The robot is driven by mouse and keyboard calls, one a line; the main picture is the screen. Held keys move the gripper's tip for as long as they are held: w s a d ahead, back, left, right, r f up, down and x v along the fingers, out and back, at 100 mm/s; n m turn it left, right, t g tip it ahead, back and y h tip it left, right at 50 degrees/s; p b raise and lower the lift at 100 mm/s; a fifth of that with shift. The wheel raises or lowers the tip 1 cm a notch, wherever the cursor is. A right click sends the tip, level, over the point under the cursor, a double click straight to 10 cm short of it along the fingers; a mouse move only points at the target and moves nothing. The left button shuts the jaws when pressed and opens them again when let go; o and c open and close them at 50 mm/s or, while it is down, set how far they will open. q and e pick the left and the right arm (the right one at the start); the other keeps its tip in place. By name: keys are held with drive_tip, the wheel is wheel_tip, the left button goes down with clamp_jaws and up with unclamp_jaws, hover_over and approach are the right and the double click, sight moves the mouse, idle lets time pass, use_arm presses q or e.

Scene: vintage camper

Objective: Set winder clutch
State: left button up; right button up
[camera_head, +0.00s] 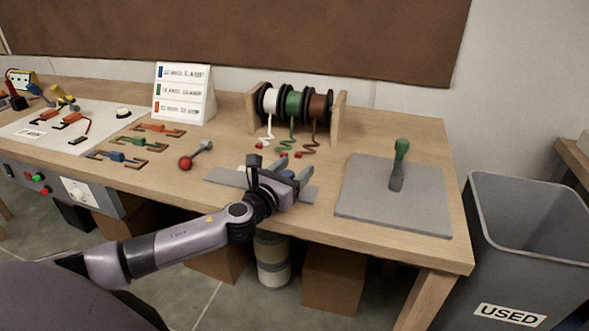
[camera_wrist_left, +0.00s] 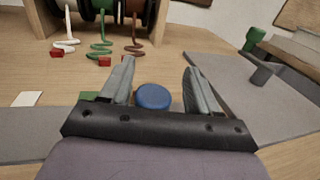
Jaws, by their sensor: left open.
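My left gripper (camera_head: 296,170) is over the front middle of the workbench with its fingers pointing toward the back; it is open. In the left wrist view its fingers (camera_wrist_left: 159,70) stand apart, with a round blue knob (camera_wrist_left: 153,96) showing between them; I cannot tell whether they touch it. The gripper partly hides a flat grey plate (camera_head: 226,177) in the head view. A lever with a green handle (camera_head: 401,149) stands on a grey slab (camera_head: 380,215) to the right. No part is labelled as a winder clutch. My right gripper is not in view.
A wooden rack (camera_head: 337,124) holds white, green and brown wire spools behind the gripper. A red-balled lever (camera_head: 186,162) and coloured fuse pieces (camera_head: 160,129) lie to the left. A label stand (camera_head: 185,95) is at the back. A grey "USED" bin (camera_head: 515,275) stands at the right.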

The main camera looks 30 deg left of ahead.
use_arm(q)
drive_tip(key=shift+s+d, duration=0.1)
drive_tip(key=shift+s, duration=3.2)
